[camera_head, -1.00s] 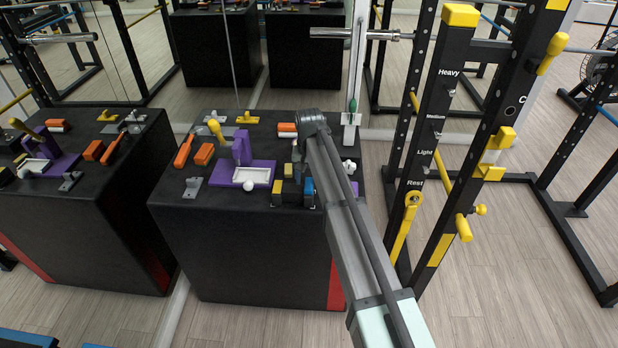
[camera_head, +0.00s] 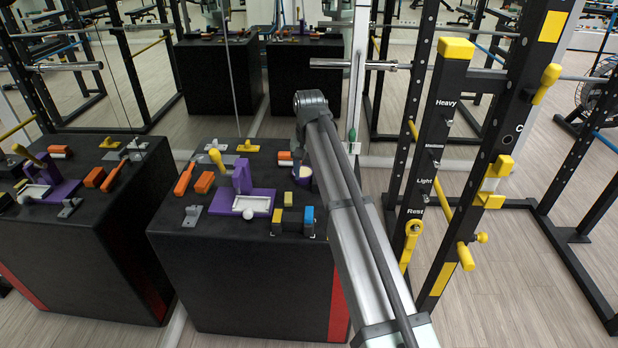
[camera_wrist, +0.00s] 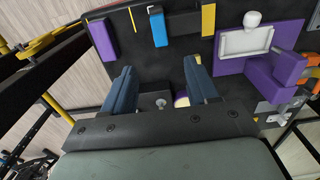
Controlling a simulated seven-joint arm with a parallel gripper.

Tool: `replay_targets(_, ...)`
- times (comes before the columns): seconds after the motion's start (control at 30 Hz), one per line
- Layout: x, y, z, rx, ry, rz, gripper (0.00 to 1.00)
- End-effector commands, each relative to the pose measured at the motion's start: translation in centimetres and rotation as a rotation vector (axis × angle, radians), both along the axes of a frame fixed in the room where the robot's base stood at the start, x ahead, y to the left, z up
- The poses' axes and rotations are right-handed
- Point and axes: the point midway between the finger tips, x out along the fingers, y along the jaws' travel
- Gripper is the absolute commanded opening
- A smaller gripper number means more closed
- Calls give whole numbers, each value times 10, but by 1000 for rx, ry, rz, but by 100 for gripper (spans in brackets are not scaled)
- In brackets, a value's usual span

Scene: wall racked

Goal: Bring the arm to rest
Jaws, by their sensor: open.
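My gripper (camera_wrist: 158,66) shows in the wrist view with its two dark blue fingers spread apart. Nothing is held between them. Past the fingers lies the top of a black box. In the head view my arm rises from the bottom edge to a grey joint at upper middle, and the gripper itself cannot be made out there. The black box (camera_head: 235,275) stands left of the arm.
On the box are a purple holder with a white tray (camera_head: 250,204), a blue block (camera_head: 308,218), an orange block (camera_head: 204,182) and a purple-rimmed cup (camera_head: 302,173). A rack post (camera_head: 432,150) marked Heavy to Rest stands close right of the arm.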

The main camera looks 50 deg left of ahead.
Motion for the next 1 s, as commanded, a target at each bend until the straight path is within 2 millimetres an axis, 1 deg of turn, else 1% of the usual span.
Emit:
replay_targets(0.57, 0, 0, 0, 0, 0, 0, 58)
replay_targets(0.67, 4, -8, -8, -6, 4, -2, 58)
replay_targets(0.77, 15, -29, -29, -18, 16, -8, 58)
replay_targets(0.83, 26, -52, -53, -33, 30, -13, 58)
replay_targets(0.97, 49, -108, -105, -60, 64, -25, 58)
replay_targets(1.0, 55, -126, -121, -68, 75, -28, 58)
